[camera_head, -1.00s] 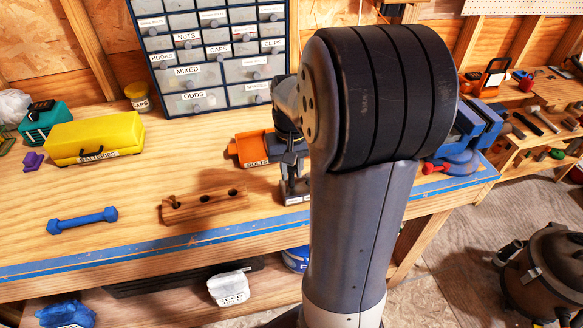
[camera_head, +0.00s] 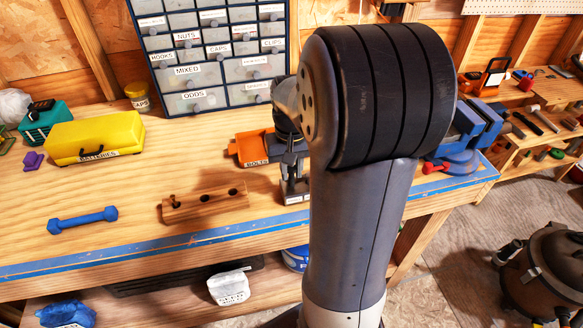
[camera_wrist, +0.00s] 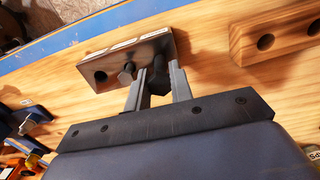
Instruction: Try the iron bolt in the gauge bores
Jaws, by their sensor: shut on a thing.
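The gauge block (camera_wrist: 147,53) is a grey metal bar with pale labels along one edge, below my gripper; in the head view (camera_head: 297,199) it stands near the bench's front edge. One bore at its left end is empty, and a bolt (camera_wrist: 127,73) stands in the bore beside it. My gripper (camera_wrist: 158,76) is shut on the dark iron bolt (camera_wrist: 158,84) at the block's right end. I cannot tell whether its shank is inside a bore. My gripper also shows in the head view (camera_head: 292,180), partly hidden by my arm.
A wooden holed block (camera_head: 212,204) stands left of the gauge, with a bolt in its left hole. An orange bolts bin (camera_head: 250,149) is behind. A blue dumbbell-shaped tool (camera_head: 83,220) and yellow batteries box (camera_head: 95,138) lie further left. Bare bench lies between.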

